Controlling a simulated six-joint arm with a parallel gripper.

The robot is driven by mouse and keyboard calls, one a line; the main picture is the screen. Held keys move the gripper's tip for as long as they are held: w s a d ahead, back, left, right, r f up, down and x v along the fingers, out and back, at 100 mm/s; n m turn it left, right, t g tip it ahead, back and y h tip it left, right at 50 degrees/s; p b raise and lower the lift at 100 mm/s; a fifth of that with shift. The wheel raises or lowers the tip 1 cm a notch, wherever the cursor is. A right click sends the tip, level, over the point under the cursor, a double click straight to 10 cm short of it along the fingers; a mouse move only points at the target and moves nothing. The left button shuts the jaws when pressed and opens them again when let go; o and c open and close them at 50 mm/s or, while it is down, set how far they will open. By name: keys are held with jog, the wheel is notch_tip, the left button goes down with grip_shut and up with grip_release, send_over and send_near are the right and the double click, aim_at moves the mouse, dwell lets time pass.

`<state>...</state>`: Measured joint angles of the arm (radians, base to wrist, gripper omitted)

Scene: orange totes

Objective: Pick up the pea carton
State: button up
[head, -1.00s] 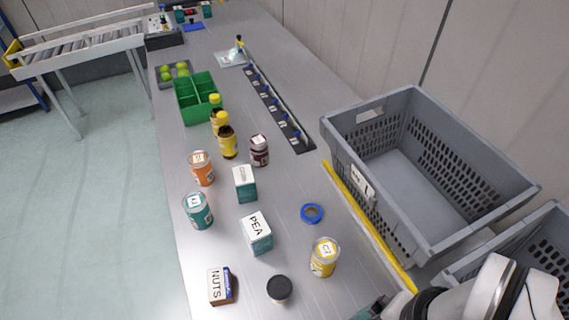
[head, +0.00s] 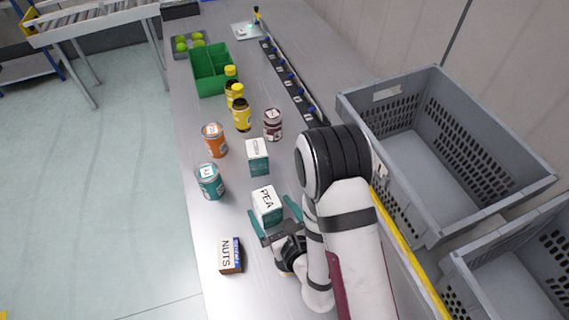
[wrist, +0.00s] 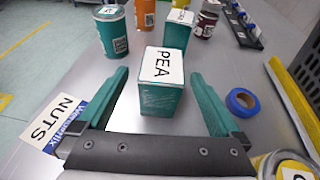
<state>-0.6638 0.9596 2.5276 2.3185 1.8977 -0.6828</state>
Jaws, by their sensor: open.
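The pea carton (head: 266,205) is a white and teal box marked PEA, standing upright on the metal bench. In the wrist view the pea carton (wrist: 161,82) stands ahead of my gripper, roughly centred between the fingers. My gripper (head: 271,225) is open, with its teal fingers reaching toward the carton from the near side. In the wrist view my gripper (wrist: 157,95) has one finger to the left of the carton and one to the right, with gaps showing. I cannot tell whether the fingertips reach past the carton's near face.
A nuts box (head: 231,255) lies left of my gripper. A teal can (head: 209,182), an orange can (head: 214,140) and another white-teal carton (head: 257,157) stand behind. Blue tape (wrist: 242,101) lies right of the fingers. A grey tote (head: 440,150) stands at the right.

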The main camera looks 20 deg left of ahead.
notch_tip(320, 180, down, 2)
jog(key=shift+w+a+f+h, duration=0.1)
jog(key=shift+w+a+h, duration=0.05)
jog(key=shift+h, duration=0.15)
jog(key=x, duration=0.6)
jog(key=shift+w+a, duration=0.1)
jog(key=shift+w, duration=0.05)
grip_shut()
